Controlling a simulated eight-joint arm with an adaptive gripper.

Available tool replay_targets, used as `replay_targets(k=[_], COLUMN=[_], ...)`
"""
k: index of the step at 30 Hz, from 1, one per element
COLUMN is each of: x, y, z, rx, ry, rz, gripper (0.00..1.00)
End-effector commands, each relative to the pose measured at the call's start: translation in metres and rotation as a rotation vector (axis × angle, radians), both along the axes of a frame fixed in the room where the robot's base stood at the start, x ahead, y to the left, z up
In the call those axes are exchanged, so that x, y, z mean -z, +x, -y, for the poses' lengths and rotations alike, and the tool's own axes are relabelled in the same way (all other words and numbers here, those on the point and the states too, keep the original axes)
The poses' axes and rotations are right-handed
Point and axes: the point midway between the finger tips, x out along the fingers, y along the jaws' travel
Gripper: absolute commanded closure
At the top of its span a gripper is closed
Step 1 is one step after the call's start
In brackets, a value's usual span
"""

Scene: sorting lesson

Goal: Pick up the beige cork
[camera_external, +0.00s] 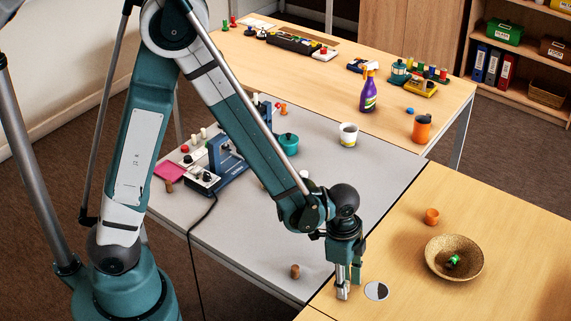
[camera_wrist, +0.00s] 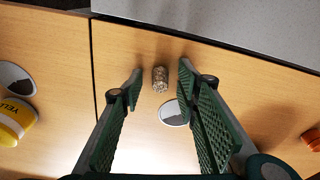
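A small speckled beige-brown cylinder, looking like the cork (camera_wrist: 160,80), is on the light wood table between my fingertips in the wrist view. A gap shows on both sides of it. My gripper (camera_wrist: 157,82) is open around it. In the external view my gripper (camera_external: 344,288) points down, low over the wood table near its border with the grey table. The cylinder is not clearly seen there, apparently hidden by the fingers. A separate brown cork-like piece (camera_external: 295,271) stands on the grey table to the left.
A black-and-white disc (camera_external: 376,291) lies just right of my gripper. A woven bowl (camera_external: 436,269) with a green item and a small orange cup (camera_external: 432,216) are further right. A yellow labelled container (camera_wrist: 12,122) shows at left in the wrist view. Wood around the cylinder is mostly clear.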

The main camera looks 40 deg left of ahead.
Motion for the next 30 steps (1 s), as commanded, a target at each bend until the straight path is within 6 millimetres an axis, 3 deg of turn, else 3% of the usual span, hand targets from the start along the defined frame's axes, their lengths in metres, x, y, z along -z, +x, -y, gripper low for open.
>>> replay_targets(k=[14,20,30], x=[-0.0004,-0.0004,-0.0005], y=[0.0,0.0,0.0], z=[0.0001,0.0001,0.0], rx=[0.0,0.0,0.0], ry=[0.0,0.0,0.0], rz=[0.0,0.0,0.0], gripper=[0.68,0.89,0.89])
